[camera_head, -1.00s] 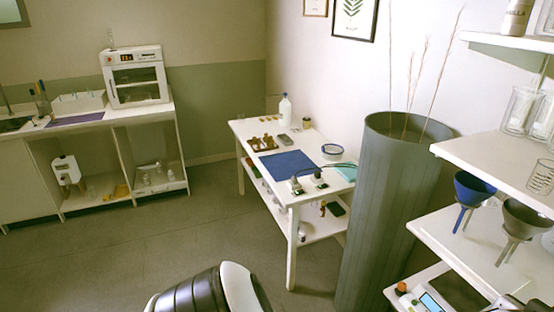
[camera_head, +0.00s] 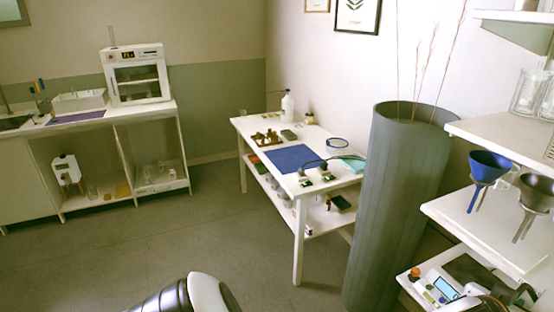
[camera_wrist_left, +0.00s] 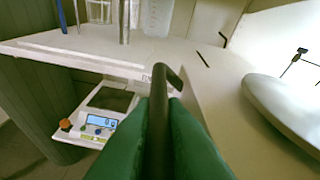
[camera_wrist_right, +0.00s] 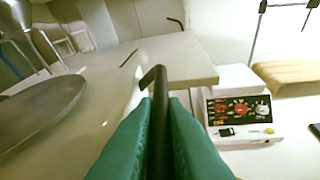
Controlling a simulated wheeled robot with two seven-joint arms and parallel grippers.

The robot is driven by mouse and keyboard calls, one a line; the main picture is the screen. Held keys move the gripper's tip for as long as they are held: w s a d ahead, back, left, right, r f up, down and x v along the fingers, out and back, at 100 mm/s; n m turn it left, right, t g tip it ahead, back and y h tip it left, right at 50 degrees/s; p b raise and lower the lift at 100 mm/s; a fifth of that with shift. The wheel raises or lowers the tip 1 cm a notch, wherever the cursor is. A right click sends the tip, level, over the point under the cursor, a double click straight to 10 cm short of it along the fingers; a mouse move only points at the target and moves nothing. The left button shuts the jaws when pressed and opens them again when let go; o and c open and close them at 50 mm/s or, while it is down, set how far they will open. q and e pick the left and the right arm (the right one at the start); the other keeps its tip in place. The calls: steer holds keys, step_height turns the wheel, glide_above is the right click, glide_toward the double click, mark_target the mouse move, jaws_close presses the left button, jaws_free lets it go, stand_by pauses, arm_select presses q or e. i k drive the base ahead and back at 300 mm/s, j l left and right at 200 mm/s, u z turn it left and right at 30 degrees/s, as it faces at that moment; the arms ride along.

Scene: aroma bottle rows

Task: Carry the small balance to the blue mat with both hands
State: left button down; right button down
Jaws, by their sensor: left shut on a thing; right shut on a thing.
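The blue mat (camera_head: 290,158) lies flat on the white table at the middle of the head view. A small balance (camera_head: 442,284) with a lit blue display and dark plate sits low at the right; the left wrist view (camera_wrist_left: 100,121) also shows it. My left gripper (camera_wrist_left: 160,105) is shut on a dark bent handle (camera_wrist_left: 162,85). My right gripper (camera_wrist_right: 160,105) is shut on a similar dark handle (camera_wrist_right: 155,85). A grey round disc shows beside them in the left (camera_wrist_left: 285,105) and right (camera_wrist_right: 40,112) wrist views. What the handles join is hidden.
The white table (camera_head: 250,125) carries a bottle, small brown items and cabled devices around the mat. A tall grey planter (camera_head: 400,200) stands between it and the right shelves (camera_head: 470,225), which hold funnels (camera_head: 488,165). The floor (camera_head: 220,240) left of the table is clear.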

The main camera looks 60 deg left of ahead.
mark_target(294, 158)
steer(key=j+u, duration=0.1)
steer(key=u, duration=1.1)
steer(key=i+j, duration=1.3)
steer(key=i, duration=0.15)
steer(key=i+j+u, duration=0.1)
steer(key=i+j, duration=1.15)
steer(key=i, duration=0.25)
